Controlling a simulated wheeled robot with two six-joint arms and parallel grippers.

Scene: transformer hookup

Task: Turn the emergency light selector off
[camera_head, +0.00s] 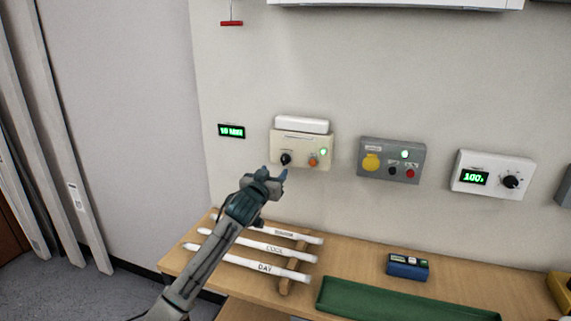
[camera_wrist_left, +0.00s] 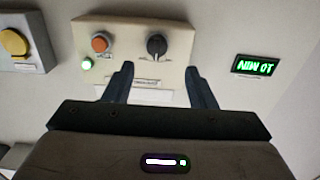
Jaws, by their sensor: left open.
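The emergency light unit is a beige box (camera_head: 302,150) on the wall with a white lamp (camera_head: 302,124) on top. Its black selector knob (camera_head: 286,159) is at the lower left, beside an orange button (camera_head: 312,162) and a lit green indicator (camera_head: 323,152). My left gripper (camera_head: 274,172) is open and empty in front of the box, just below the knob in the head view. In the left wrist view the knob (camera_wrist_left: 156,46) shows beyond and between the open fingertips (camera_wrist_left: 160,72), apart from them. My right gripper is not in view.
A grey box (camera_head: 391,160) with a yellow cover and a white dial unit (camera_head: 493,174) hang to the right. A green display (camera_head: 231,131) is at the left. Below, a wooden table (camera_head: 450,285) carries labelled white tubes (camera_head: 262,247), a blue device (camera_head: 407,267) and a green tray (camera_head: 400,302).

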